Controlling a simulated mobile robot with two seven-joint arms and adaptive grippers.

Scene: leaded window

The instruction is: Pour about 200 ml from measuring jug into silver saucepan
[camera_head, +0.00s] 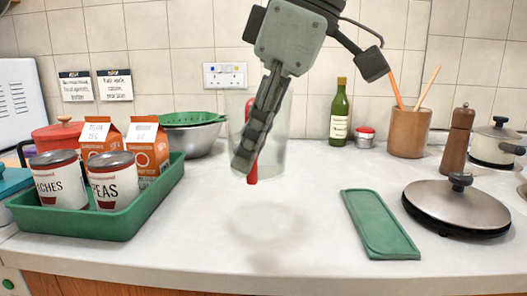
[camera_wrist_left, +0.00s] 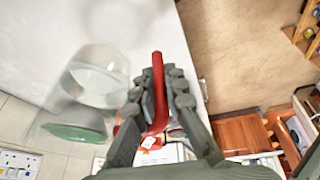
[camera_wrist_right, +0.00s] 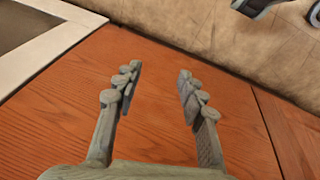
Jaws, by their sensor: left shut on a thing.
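The measuring jug (camera_head: 277,120) is clear with a red handle and stands out faintly against the tiles. My left gripper (camera_head: 245,160) is shut on its handle and holds it above the counter, roughly upright. In the left wrist view the jug (camera_wrist_left: 98,85) is left of the fingers (camera_wrist_left: 160,95), with the red handle between them. Its liquid level is hard to read. A pale saucepan (camera_head: 493,150) with a lid and dark handle stands at the far right; I cannot tell if it is the silver saucepan. My right gripper (camera_wrist_right: 158,90) is open and empty near a wooden front.
A green tray (camera_head: 105,222) with cans and cartons stands left. A green colander sits in a metal bowl (camera_head: 200,140) behind. A green mat (camera_head: 380,225) and a silver-lidded pan (camera_head: 458,200) lie right. A bottle (camera_head: 340,115), utensil pot (camera_head: 409,133) and brown mill (camera_head: 457,140) stand behind.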

